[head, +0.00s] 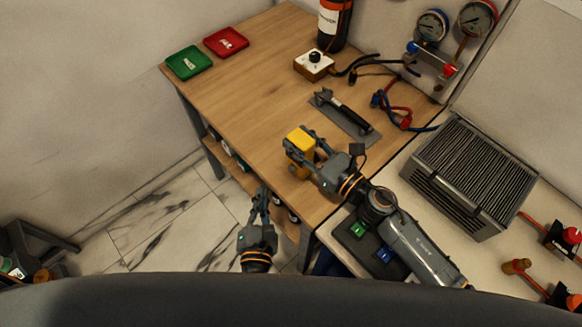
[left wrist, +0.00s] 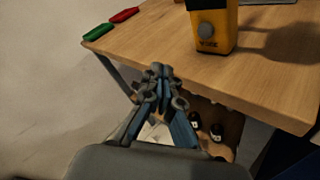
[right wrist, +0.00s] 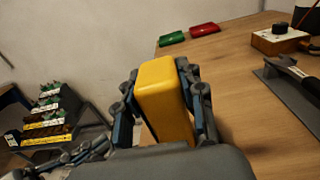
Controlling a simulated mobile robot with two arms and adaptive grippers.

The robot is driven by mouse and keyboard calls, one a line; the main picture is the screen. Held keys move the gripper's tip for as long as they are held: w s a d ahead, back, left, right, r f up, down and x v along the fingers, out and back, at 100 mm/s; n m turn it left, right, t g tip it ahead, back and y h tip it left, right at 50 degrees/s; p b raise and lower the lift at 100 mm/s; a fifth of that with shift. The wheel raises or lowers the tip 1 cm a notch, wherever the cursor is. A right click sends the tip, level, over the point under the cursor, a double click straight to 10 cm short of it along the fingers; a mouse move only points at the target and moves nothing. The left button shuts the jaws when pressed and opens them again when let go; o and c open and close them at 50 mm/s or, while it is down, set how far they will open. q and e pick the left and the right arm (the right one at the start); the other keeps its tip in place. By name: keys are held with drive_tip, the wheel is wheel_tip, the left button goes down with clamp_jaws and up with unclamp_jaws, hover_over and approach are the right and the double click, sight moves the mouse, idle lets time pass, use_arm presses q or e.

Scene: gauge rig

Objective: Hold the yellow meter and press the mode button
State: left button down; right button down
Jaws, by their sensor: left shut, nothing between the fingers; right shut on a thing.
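The yellow meter (head: 299,146) stands at the near part of the wooden table. My right gripper (head: 301,150) is shut on it, with a finger on each side, as the right wrist view also shows the meter (right wrist: 163,98) between the fingers. In the left wrist view the meter's front (left wrist: 221,30) has a round grey mode button (left wrist: 205,30) with a dark label under it. My left gripper (head: 262,197) is shut and empty beyond the table's edge, below and left of the meter. Its fingertips (left wrist: 158,75) are together and apart from the button.
A green tray (head: 188,62) and a red tray (head: 227,42) lie at the far left of the wooden table (head: 240,105). A grey plate with a black handle (head: 343,112) lies behind the meter. A ribbed grey unit (head: 470,165) stands at right. Bottles stand on a lower shelf.

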use_arm(q)
drive_tip(key=shift+w+d, duration=2.2)
drive_tip(key=shift+w, duration=0.2)
drive_tip(key=shift+w+d, duration=0.3)
drive_tip(key=shift+w+d, duration=0.3)
drive_tip(key=shift+w, duration=0.05)
idle(0.5)
drive_tip(key=shift+s+a, duration=0.6)
drive_tip(key=shift+s, duration=0.1)
drive_tip(key=shift+a, duration=0.1)
drive_tip(key=s+a, duration=0.1)
drive_tip(key=s, duration=0.1)
drive_tip(key=s+a, duration=0.1)
drive_tip(key=a, duration=0.1)
drive_tip(key=shift+s+a, duration=0.15)
drive_tip(key=shift+s, duration=0.2)
